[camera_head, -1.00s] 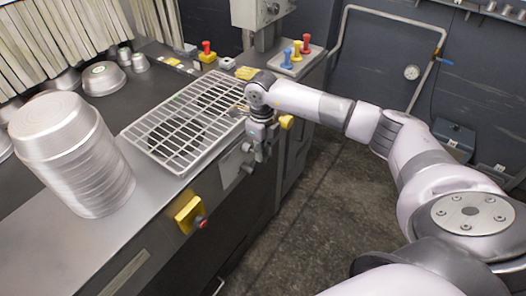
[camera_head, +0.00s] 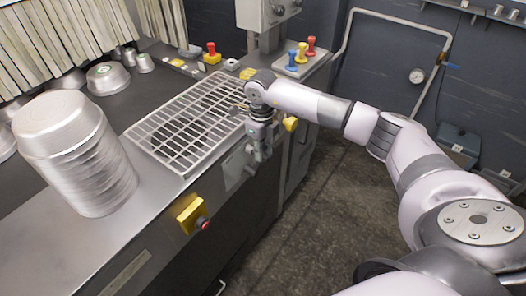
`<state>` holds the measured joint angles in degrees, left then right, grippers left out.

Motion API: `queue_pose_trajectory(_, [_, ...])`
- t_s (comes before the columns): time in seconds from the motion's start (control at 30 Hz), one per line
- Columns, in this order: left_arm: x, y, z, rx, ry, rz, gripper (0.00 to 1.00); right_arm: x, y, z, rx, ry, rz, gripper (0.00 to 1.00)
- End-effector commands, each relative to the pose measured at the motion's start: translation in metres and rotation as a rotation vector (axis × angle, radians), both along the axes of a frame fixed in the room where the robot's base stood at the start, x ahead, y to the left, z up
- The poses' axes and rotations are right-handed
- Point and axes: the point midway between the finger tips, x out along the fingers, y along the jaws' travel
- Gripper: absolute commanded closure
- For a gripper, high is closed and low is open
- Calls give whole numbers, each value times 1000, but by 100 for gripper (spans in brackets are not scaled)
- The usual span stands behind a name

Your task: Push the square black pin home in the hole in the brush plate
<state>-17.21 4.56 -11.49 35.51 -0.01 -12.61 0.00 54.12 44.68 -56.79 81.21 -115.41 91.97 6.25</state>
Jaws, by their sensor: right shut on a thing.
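My right gripper (camera_head: 259,154) points down beside the front edge of the machine, close to the near right corner of the grid rack. It is small and partly turned away in the head view. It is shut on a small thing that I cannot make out. The square black pin and the hole in the brush plate cannot be told apart from the machine parts around the gripper. My left gripper is not in view.
A grid rack (camera_head: 190,128) lies on the machine top. A tall stack of metal pans (camera_head: 88,165) stands at left. A yellow switch box (camera_head: 190,214) juts from the front. Colored knobs (camera_head: 301,53) stand behind the gripper. Floor (camera_head: 320,215) at right is clear.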

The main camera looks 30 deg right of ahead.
Motion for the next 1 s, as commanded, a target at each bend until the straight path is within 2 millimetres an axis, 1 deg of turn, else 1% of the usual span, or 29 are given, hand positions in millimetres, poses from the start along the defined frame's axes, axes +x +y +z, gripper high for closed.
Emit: queue_pose_trajectory(1.0, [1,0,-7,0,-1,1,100,13,6,1,2,-4,1,100])
